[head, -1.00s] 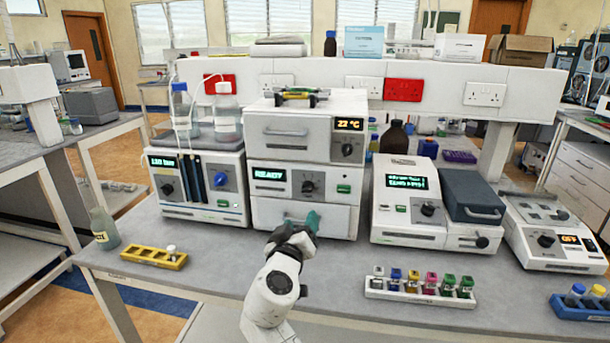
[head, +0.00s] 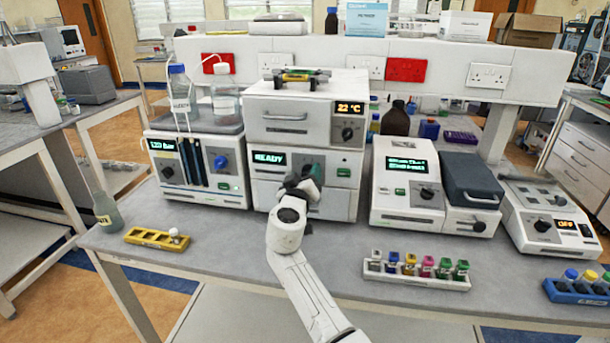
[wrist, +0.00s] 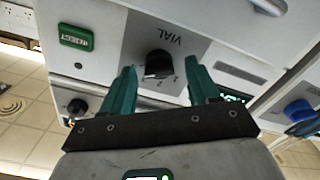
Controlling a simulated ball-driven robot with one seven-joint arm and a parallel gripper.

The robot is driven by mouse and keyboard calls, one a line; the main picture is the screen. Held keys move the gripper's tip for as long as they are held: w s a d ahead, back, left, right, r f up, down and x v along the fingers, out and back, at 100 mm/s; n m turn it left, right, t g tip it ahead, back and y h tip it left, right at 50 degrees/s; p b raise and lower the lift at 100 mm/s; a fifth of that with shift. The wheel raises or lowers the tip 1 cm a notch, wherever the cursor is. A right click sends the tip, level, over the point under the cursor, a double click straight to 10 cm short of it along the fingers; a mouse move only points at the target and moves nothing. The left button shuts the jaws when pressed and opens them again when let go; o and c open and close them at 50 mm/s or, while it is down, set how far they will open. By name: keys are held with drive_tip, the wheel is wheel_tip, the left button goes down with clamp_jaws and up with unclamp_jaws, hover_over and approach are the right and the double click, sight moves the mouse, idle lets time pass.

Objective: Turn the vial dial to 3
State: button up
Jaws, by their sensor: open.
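The vial dial (wrist: 158,63) is a black knob on a grey panel marked VIAL, upside down in the wrist view. Its setting is too small to read. It belongs to the white machine (head: 264,190) showing READY, in the middle of the bench. My gripper (wrist: 164,74) is open, its two teal fingers on either side of the dial with gaps showing; I cannot tell whether the tips reach past the knob. In the head view my gripper (head: 314,174) covers the dial.
A green INJECT button (wrist: 76,38) sits beside the dial. The oven unit (head: 290,125) showing 22 °C is stacked above with its own knob. A pump unit (head: 197,170) stands left and another instrument (head: 405,190) right. A vial rack (head: 416,281) lies in front on the right.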

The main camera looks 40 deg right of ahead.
drive_tip(key=c, duration=1)
drive_tip(key=shift+c, duration=0.2)
drive_tip(key=shift+n, duration=0.3)
drive_tip(key=n+b, duration=0.1)
drive_tip(key=n, duration=0.2)
drive_tip(key=shift+f+b, duration=0.1)
drive_tip(key=shift+b, duration=0.3)
drive_tip(key=shift+w+n, duration=0.1)
drive_tip(key=shift+n, duration=1.9)
drive_tip(key=o, duration=1)
